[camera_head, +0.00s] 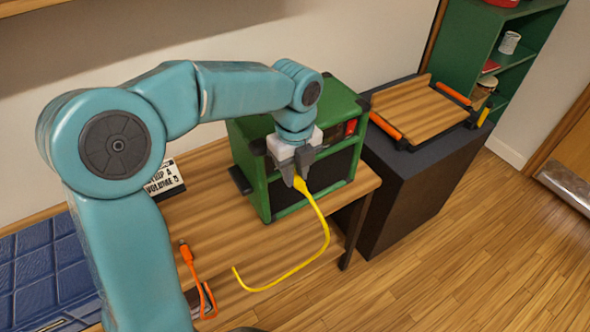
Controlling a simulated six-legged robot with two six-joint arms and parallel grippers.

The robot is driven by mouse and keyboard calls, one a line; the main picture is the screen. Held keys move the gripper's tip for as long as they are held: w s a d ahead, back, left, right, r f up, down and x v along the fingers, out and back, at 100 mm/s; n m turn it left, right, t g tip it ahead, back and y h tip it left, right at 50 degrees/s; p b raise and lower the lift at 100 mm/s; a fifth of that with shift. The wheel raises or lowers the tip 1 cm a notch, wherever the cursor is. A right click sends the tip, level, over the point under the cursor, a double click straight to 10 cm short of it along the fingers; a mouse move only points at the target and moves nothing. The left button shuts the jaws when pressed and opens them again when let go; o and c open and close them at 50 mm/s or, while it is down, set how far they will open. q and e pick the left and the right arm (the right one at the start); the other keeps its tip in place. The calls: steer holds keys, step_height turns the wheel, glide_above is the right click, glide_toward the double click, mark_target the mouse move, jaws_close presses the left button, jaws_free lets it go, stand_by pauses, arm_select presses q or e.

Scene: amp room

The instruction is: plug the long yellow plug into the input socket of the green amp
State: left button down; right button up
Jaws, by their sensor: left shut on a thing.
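The green amp (263,187) stands at the right end of the wooden table, with a dark front panel. My left gripper (298,178) is in front of the amp and shut on the yellow plug (301,186). The yellow cable (327,228) hangs from the plug and curves down to the left over the table. My gripper and arm cover part of the amp's front and top. I cannot make out the input socket or whether the plug touches the amp. My right gripper is not in view.
An orange cable with a plug (188,257) lies on the wooden table (220,238). A small sign (165,180) stands left of the amp. A blue quilted thing (40,265) is at the far left. A dark cabinet (415,185) with a wooden tray (415,108) stands right of the table.

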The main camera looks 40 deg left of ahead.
arm_select(q)
steer(key=shift+w+a+p, duration=0.2)
steer(key=shift+a+p, duration=0.15)
steer(key=shift+a, duration=0.15)
stand_by(0.7)
steer(key=c, duration=0.9)
jaws_free()
step_height(320, 180, up, 16)
steer(key=p, duration=0.2)
steer(key=shift+r, duration=0.15)
